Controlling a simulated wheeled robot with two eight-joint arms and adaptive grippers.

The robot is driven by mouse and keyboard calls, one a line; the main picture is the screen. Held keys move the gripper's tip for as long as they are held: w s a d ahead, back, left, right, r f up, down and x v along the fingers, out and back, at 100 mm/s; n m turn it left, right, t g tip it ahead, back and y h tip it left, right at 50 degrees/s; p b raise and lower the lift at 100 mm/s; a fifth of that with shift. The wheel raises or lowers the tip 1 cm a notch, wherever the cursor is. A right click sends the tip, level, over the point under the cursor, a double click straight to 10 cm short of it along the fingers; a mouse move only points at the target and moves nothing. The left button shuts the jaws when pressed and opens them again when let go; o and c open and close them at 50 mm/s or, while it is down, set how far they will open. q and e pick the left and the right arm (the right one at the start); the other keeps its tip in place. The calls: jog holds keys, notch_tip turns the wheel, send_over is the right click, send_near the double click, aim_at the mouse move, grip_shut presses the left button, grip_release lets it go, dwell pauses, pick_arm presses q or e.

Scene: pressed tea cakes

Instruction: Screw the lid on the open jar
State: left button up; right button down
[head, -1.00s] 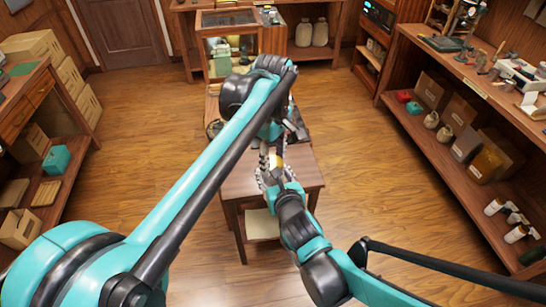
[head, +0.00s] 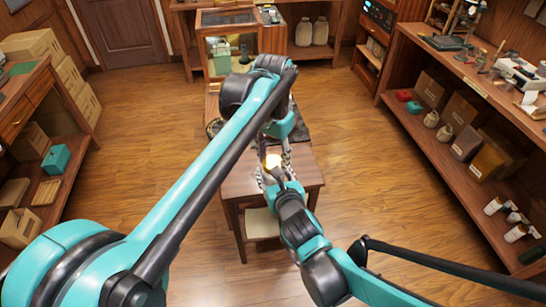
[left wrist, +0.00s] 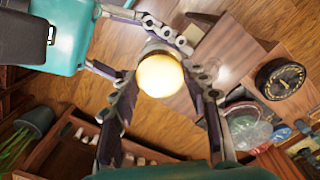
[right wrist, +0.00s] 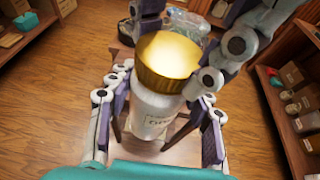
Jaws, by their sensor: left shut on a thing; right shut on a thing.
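A gold lid (right wrist: 168,58) sits at the mouth of a white jar with a printed label (right wrist: 150,112) in the right wrist view. No gap shows between them; whether the thread is engaged cannot be told. My left gripper (left wrist: 160,90) is shut on the lid, which shows as a bright disc (left wrist: 160,75) between its fingers. My right gripper (right wrist: 158,105) is shut around the jar's body, with a finger on either side. In the head view, the lid (head: 273,161) shows where both grippers meet, above the small table; the jar's body is mostly hidden there.
The small wooden table (head: 240,185) stands below the grippers. Shelves (head: 470,130) line the right side, and the floor around the table is clear.

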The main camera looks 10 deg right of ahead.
pick_arm(q)
jog(key=m, duration=0.3)
jog(key=shift+m, duration=0.4)
jog(key=o, duration=1.4)
jog(key=shift+c, duration=0.2)
notch_tip(320, 180, up, 12)
jog(key=shift+a, duration=0.1)
jog(key=s+a+f+n+t, duration=0.2)
jog(key=a+f+n, duration=0.15)
jog(key=a, duration=0.45)
jog(key=s+a+f+n+t, duration=0.1)
jog(key=s+a+f+n, duration=0.25)
jog(key=a, duration=0.35)
jog(key=s+a+f+n+t, duration=0.4)
jog(key=s+a+f, duration=0.4)
jog(key=f, duration=0.5)
jog(key=shift+s+a+f+n, duration=0.25)
jog(key=shift+a+n, duration=0.25)
jog(key=shift+a, duration=0.75)
